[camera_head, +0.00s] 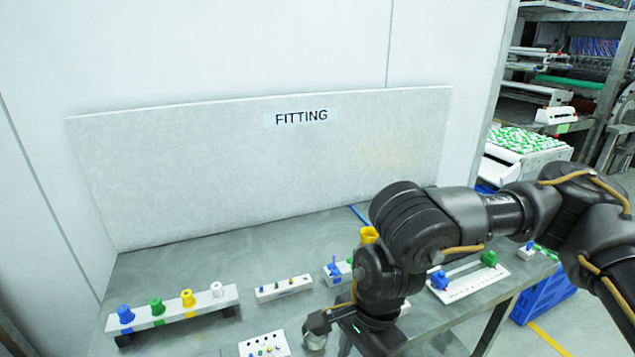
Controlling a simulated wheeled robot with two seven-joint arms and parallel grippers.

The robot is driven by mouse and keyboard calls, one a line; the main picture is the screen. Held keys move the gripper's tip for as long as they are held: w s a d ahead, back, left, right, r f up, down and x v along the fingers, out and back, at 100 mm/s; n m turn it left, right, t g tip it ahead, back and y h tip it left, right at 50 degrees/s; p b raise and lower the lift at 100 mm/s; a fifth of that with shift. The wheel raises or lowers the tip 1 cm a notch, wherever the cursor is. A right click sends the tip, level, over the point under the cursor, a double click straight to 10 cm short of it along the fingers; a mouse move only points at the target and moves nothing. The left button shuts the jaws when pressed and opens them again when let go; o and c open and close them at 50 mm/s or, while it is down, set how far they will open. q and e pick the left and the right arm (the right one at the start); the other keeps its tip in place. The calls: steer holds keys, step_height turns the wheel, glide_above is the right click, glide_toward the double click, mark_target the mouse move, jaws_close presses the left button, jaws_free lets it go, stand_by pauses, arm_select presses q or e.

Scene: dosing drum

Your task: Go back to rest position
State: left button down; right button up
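My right arm comes in from the right and reaches over the grey table (215,265). My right gripper (335,332) points down near the front edge of the picture, low over the table. A small rounded grey-white piece (315,341) shows at its left finger; I cannot tell whether it is held. The gap between the fingers is not clear. My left gripper is not in view.
A white rack with blue, green, yellow and white knobs (172,311) stands at left. A small strip (284,288) and a dotted plate (264,346) lie left of the gripper. A slider board (468,282) lies right of my arm. The FITTING panel (200,170) stands behind.

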steer(key=s+a+r+m+y, duration=0.2)
steer(key=s+a+m+y, duration=0.1)
steer(key=a+m+y, duration=0.5)
steer(key=s+a+r+m+y, duration=0.2)
steer(key=s+a+m+y, duration=0.25)
steer(key=a, duration=0.55)
steer(key=w+d+f+m+t+h, duration=0.1)
steer(key=w+d+m+t, duration=0.35)
steer(key=m, duration=0.65)
steer(key=w+d+f+m+t+h, duration=0.15)
steer(key=w+d+m+t, duration=0.35)
steer(key=m, duration=0.6)
steer(key=s+d+f+m+g+h, duration=0.1)
steer(key=s+d+f+m+h, duration=0.3)
steer(key=d+f+m, duration=0.55)
steer(key=s+d+f+m+g+h, duration=0.1)
steer(key=s+d+f+m+h, duration=0.2)
steer(key=d+f+m+h, duration=0.5)
steer(key=s+d+f+m+g, duration=0.3)
steer(key=s+d+f+m, duration=0.4)
steer(key=s+d, duration=0.25)
steer(key=s+f+g, duration=0.2)
steer(key=s+f, duration=0.1)
steer(key=f, duration=2.5)
steer(key=s+d+f+g, duration=0.1)
steer(key=s+d+f, duration=0.2)
steer(key=s+f, duration=1.1)
steer(key=shift+s+n, duration=0.4)
steer(key=shift+s, duration=0.55)
